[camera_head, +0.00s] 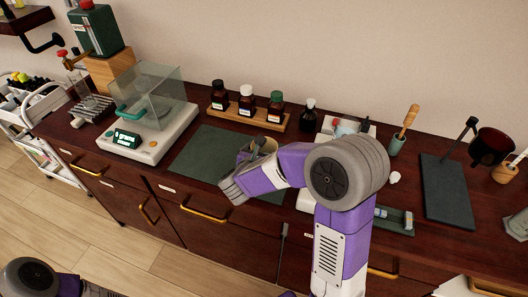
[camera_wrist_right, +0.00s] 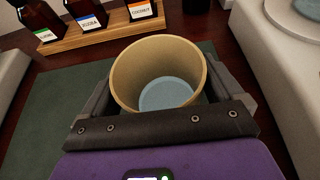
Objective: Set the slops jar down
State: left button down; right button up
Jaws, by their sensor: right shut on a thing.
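The slops jar is a tan, open-topped round vessel with pale blue at its bottom. It fills the middle of the right wrist view (camera_wrist_right: 140,62), with a gripper finger on each side. In the head view only the jar's upper part (camera_head: 265,145) shows, behind my right gripper (camera_head: 250,162). That gripper is shut on the jar, over the dark green mat (camera_head: 206,150). I cannot tell whether the jar's base touches the mat. My left arm shows only at the lower left corner of the head view; its gripper is out of view.
A wooden rack (camera_head: 240,115) of labelled brown bottles stands behind the mat. A balance with a glass shield (camera_head: 150,128) stands to the left. A dark bottle (camera_head: 308,118), a green cup with a wooden-handled tool (camera_head: 396,145) and a dark slab (camera_head: 447,190) lie right. The mat's left part is clear.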

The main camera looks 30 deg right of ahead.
jog(key=shift+f, duration=0.1)
jog(key=o, duration=0.8)
jog(key=shift+a+r, duration=0.1)
jog(key=shift+r, duration=0.15)
jog(key=p+v, duration=0.1)
jog(key=v, duration=1)
jog(key=shift+s+a+r, duration=0.15)
jog(key=shift+s+a, duration=0.1)
jog(key=shift+s, duration=0.05)
